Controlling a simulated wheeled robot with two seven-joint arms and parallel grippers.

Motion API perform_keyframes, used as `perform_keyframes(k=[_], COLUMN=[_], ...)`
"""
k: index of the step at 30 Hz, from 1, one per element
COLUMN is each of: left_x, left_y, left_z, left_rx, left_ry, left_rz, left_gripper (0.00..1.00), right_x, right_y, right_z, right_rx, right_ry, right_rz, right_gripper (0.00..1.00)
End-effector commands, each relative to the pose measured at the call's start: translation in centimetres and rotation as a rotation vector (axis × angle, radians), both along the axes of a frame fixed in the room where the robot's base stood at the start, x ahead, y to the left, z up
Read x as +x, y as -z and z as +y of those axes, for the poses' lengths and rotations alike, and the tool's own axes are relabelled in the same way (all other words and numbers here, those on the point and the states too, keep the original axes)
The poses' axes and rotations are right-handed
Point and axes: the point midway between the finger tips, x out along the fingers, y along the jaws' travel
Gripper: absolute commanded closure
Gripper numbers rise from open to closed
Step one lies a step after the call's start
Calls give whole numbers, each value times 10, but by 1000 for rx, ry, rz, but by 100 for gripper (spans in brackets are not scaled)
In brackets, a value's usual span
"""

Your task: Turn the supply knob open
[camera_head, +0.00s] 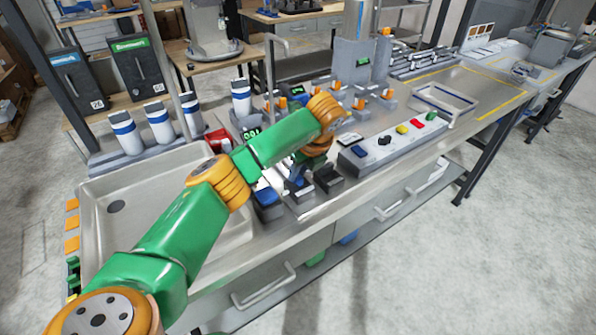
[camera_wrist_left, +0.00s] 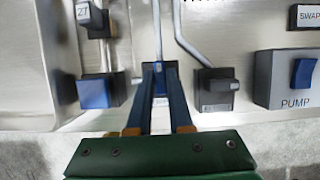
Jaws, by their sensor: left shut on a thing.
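My left gripper (camera_wrist_left: 160,68) has its two blue fingers close together around a knob (camera_wrist_left: 160,88) on the steel bench front. Most of the knob is hidden between the fingers; its label is too small to read, so I cannot confirm it is the supply knob. In the head view my left gripper (camera_head: 298,183) reaches down at the bench's front edge, partly hidden by the wrist. How far the knob is turned cannot be told. My right gripper does not show.
A blue knob block (camera_wrist_left: 95,92) is close on the left and a dark labelled block (camera_wrist_left: 215,88) close on the right. Further right is the PUMP switch box (camera_wrist_left: 288,85). In the head view a sink (camera_head: 92,225) lies left and a strip of coloured buttons (camera_head: 365,165) right.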

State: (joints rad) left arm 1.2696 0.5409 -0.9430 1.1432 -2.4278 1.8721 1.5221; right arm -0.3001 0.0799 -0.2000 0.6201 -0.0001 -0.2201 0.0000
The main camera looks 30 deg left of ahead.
Motion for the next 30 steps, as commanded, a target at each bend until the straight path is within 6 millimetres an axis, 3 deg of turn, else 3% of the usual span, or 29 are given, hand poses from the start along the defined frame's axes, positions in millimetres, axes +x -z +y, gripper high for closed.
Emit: perform_keyframes(k=[10, 11, 13, 14, 23, 30], left_x=[0, 0, 0, 0, 0, -6], left_y=[-1, -1, -1, -1, -3, -50], left_z=[1, 1, 1, 1, -1, -18], left_rx=[2, 2, 1, 1, 0, 3], left_ry=[-3, -3, -4, -3, -1, 1], left_rz=[-3, -3, -2, -2, -3, -6], left_gripper=[100, 73, 54, 51, 51, 51], right_x=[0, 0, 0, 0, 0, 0], right_y=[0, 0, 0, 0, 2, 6], right_z=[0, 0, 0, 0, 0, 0], right_rx=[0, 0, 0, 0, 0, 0], right_ry=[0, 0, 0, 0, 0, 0], right_rz=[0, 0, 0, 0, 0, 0], right_gripper=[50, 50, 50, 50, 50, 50])
